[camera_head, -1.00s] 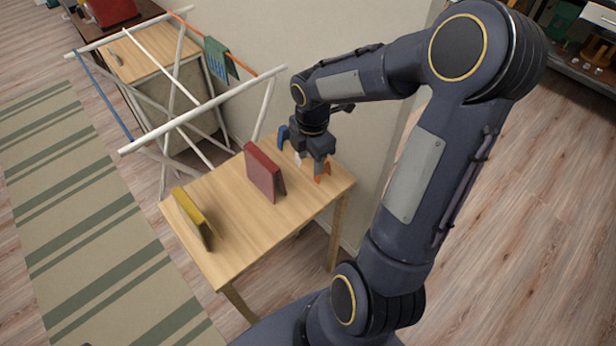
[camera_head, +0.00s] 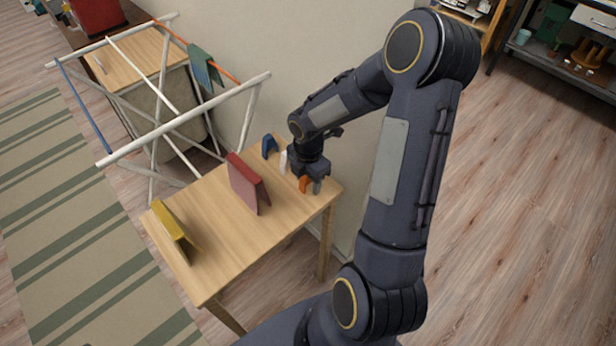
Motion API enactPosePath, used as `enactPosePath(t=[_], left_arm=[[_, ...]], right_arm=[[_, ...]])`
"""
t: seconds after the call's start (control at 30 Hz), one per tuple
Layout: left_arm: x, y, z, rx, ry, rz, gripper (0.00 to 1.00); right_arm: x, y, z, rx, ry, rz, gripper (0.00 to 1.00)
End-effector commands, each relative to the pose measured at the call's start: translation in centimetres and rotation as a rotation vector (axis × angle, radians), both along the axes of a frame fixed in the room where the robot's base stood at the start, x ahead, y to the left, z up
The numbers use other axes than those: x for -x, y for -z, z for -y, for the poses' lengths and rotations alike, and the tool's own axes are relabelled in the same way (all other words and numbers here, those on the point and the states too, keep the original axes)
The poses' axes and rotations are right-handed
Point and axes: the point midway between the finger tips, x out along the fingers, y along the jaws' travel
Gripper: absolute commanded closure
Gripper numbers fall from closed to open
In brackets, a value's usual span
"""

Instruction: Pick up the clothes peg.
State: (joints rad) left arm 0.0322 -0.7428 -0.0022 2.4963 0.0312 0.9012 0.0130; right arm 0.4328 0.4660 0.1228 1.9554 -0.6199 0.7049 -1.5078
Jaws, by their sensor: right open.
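Small upright peg-like pieces stand along the far right part of the wooden table: a blue one (camera_head: 269,145), a white one (camera_head: 283,162) and an orange one (camera_head: 303,184). Which of them is the clothes peg I cannot tell for sure. My right gripper (camera_head: 311,182) points down at the orange piece, open, with a grey finger just right of it. The gripper hides part of the orange piece, and I cannot tell whether they touch. My left gripper is out of view.
A red folded piece (camera_head: 248,184) and a yellow one (camera_head: 173,232) stand on the wooden table (camera_head: 215,215). A drying rack (camera_head: 185,118) with a green cloth (camera_head: 203,68) stands behind it to the left. A wall rises behind the table. The table's front is clear.

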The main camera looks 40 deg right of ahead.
Motion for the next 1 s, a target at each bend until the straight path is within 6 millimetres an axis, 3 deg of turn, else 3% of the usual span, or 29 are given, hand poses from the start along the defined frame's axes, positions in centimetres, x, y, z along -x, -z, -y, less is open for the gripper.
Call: enactPosePath(t=[0.07, 0.4, 0.73, 1.0], left_arm=[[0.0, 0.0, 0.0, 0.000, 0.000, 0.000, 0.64], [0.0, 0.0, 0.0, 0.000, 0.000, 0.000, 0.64], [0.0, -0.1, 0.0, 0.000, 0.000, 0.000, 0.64], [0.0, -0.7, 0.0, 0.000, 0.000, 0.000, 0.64]], right_arm=[[0.0, 0.0, 0.0, 0.000, 0.000, 0.000, 0.56], [0.0, -0.1, 0.0, 0.000, 0.000, 0.000, 1.00], [-0.1, -0.9, 0.1, 0.001, 0.001, 0.004, 1.00], [-0.1, -6.1, 0.1, 0.002, 0.002, 0.006, 1.00]])
